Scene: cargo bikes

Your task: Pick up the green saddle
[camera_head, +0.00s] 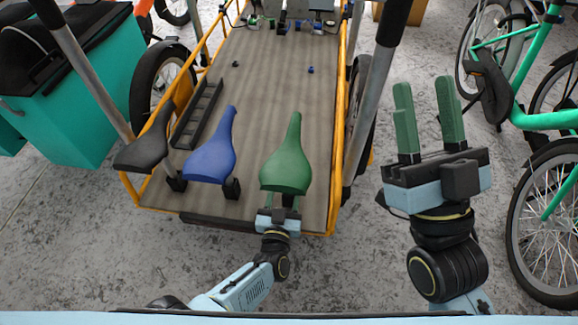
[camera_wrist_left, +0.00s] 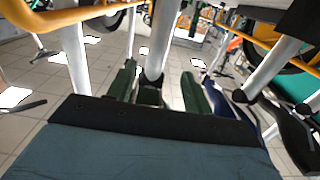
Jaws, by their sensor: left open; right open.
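The green saddle (camera_head: 287,160) is at the front right of the cargo bed, its narrow nose pointing away from me. My left gripper (camera_head: 278,199) is open at its rear end; its fingertips are partly hidden by the saddle. In the left wrist view the open green fingers (camera_wrist_left: 158,88) stand either side of a silver post (camera_wrist_left: 159,45) with a black clamp. I cannot tell whether they touch the saddle. My right gripper (camera_head: 428,117) is open, empty and upright, right of the bed.
A blue saddle (camera_head: 212,152) and a black saddle (camera_head: 147,146) sit left of the green one. An orange frame (camera_head: 342,110) and grey poles (camera_head: 371,90) edge the bed (camera_head: 270,75). A green bicycle (camera_head: 543,120) stands right; a teal box (camera_head: 85,120) stands left.

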